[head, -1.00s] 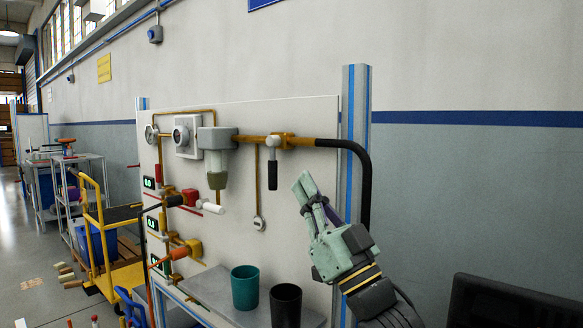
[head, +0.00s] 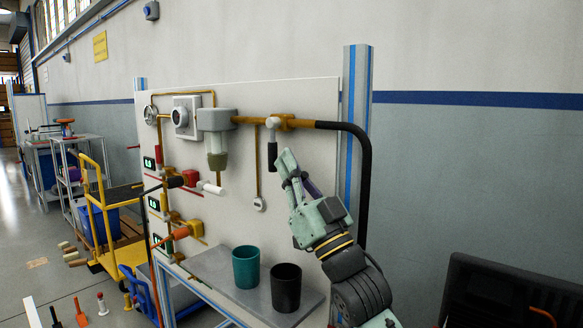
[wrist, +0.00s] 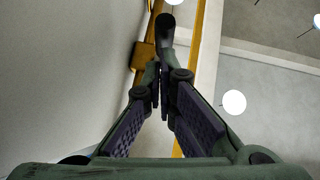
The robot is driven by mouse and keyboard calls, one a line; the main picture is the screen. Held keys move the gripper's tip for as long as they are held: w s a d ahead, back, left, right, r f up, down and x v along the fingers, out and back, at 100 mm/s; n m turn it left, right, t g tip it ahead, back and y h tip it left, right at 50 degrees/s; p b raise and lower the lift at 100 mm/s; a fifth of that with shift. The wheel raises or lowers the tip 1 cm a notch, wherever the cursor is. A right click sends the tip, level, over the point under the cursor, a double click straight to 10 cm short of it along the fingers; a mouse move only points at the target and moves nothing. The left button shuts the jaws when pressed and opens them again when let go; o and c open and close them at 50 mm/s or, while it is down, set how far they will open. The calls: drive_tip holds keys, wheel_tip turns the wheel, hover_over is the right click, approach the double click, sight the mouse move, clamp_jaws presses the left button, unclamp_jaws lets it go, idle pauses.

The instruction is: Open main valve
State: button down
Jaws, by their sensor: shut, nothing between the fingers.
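The valve on the brass pipe (head: 248,121) at the top of the white panel has a black lever handle (head: 272,157) hanging straight down. I take it for the main valve, though no label is readable. My gripper (head: 286,162) is shut and empty, just right of the lever's lower part. In the wrist view the dark lever (wrist: 166,32) lies just beyond the tips of my gripper (wrist: 160,76). I cannot tell whether they touch.
A teal cup (head: 246,267) and a black cup (head: 286,288) stand on the grey shelf (head: 215,269) below. A black hose (head: 364,170) curves down behind my arm. Other valves and gauges crowd the panel's left side. A yellow cart (head: 120,255) stands further left.

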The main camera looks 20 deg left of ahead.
drive_tip(key=shift+w+a+f+b, duration=0.15)
drive_tip(key=shift+a+f+b, duration=0.1)
drive_tip(key=shift+a+b, duration=0.15)
drive_tip(key=a+b, duration=0.2)
drive_tip(key=w+a+f+b, duration=0.1)
drive_tip(key=shift+a, duration=0.15)
drive_tip(key=shift+w+a+r, duration=0.3)
drive_tip(key=shift+w+a, duration=0.05)
drive_tip(key=shift+a, duration=0.45)
drive_tip(key=shift+w+a+r, duration=0.25)
drive_tip(key=shift+w+a, duration=0.05)
drive_tip(key=shift+a, duration=0.55)
drive_tip(key=shift+w+a+r, duration=0.3)
drive_tip(key=shift+w+a, duration=0.05)
drive_tip(key=shift+a, duration=0.45)
drive_tip(key=s+d+f, duration=0.1)
drive_tip(key=s+d, duration=0.3)
drive_tip(key=d, duration=0.2)
drive_tip(key=s+d+f, duration=0.2)
drive_tip(key=s+d, duration=0.2)
drive_tip(key=d, duration=0.3)
drive_tip(key=shift+d+f, duration=0.15)
drive_tip(key=shift+f, duration=0.1)
